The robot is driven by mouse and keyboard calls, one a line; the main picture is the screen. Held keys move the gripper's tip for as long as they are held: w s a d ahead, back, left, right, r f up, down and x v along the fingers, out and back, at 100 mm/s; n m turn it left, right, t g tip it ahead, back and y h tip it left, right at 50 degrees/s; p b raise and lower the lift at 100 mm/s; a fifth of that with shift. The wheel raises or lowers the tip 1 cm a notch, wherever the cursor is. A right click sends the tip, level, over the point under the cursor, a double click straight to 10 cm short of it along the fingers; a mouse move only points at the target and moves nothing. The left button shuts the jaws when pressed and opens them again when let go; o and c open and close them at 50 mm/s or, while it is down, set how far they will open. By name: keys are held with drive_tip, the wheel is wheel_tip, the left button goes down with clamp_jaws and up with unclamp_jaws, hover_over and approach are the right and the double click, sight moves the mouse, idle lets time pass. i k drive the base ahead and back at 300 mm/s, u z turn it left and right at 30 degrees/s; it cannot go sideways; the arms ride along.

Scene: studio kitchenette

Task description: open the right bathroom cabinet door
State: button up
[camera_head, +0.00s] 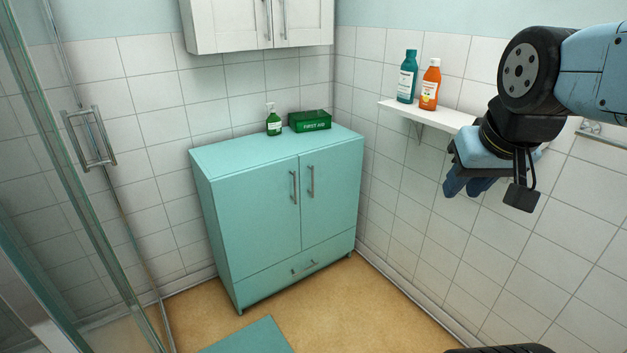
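A turquoise floor cabinet (225,172) stands against the tiled wall in the corner. Its right door (335,205) is closed, with an upright metal handle (311,181) near its left edge. The left door (262,220) is also closed, and its handle (293,187) is beside the other. My gripper (467,187) is at the upper right, in front of the right wall and well apart from the cabinet. Its blue fingers point down and are partly hidden, so I cannot tell whether they are open. Nothing shows in them.
A white wall cabinet (230,25) hangs above, both doors closed. A green soap bottle (273,123) and first aid box (310,121) stand on the floor cabinet. A shelf (428,115) with two bottles is near my arm. Glass shower door (105,215) at left; open floor (345,310) in front.

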sight(329, 176)
drive_tip(key=z, duration=0.1)
drive_tip(key=i, duration=1)
drive_tip(key=u, duration=0.1)
